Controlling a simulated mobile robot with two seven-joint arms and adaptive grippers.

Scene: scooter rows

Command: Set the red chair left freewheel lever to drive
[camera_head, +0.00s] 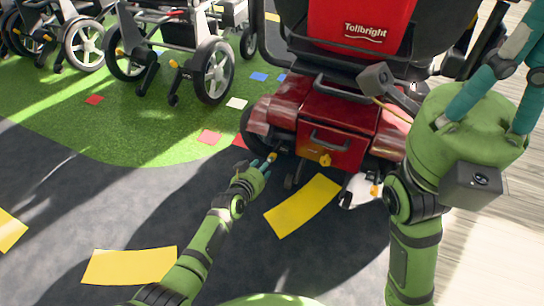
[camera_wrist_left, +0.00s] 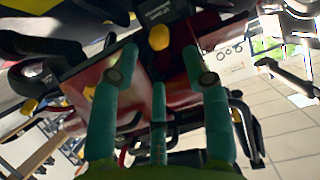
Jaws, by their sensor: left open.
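The red chair (camera_head: 338,115), labelled Tollbright, stands with its rear towards me in the head view. A small orange-tipped lever (camera_head: 272,157) is low at its left rear wheel. My left gripper (camera_head: 265,165) is right beside that tip; I cannot tell whether they touch. In the left wrist view its teal fingers (camera_wrist_left: 160,75) are spread, with a yellow knob (camera_wrist_left: 158,37) beyond them. Which knob this is is unclear. Another orange-tipped lever (camera_head: 375,190) is at the chair's right rear. My right gripper (camera_head: 525,65) is at the upper right, its fingertips cut off by the frame.
A yellow knob (camera_head: 325,160) sits at the middle of the chair's rear. A wheelchair (camera_head: 180,45) stands to the left on green flooring. Yellow floor patches (camera_head: 302,205) lie on the dark floor. My right arm covers part of the chair's right side.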

